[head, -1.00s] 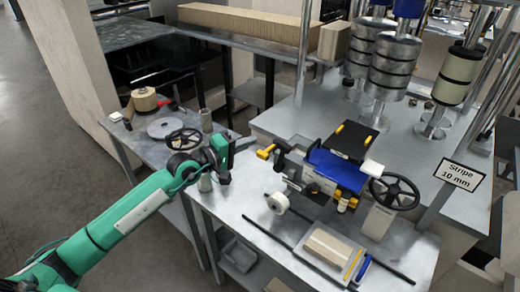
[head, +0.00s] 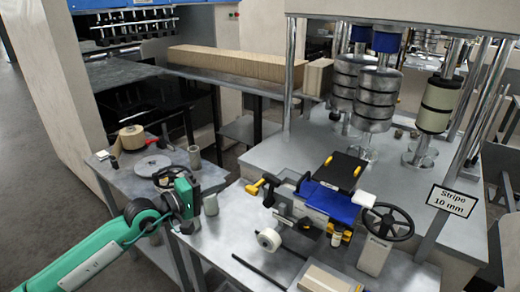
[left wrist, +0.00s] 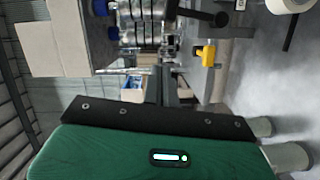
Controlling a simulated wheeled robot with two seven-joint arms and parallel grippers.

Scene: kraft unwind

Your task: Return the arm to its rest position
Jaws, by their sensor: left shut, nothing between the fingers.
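My left arm comes in from the lower left of the head view, and its left gripper (head: 190,214) is shut and empty. My right gripper is in neither view.
A kraft roll (head: 132,137) and a grey disc (head: 152,165) lie on the side table. A white tape roll (head: 268,239) and a blue-topped device (head: 332,203) are to the right. Floor at far left is clear.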

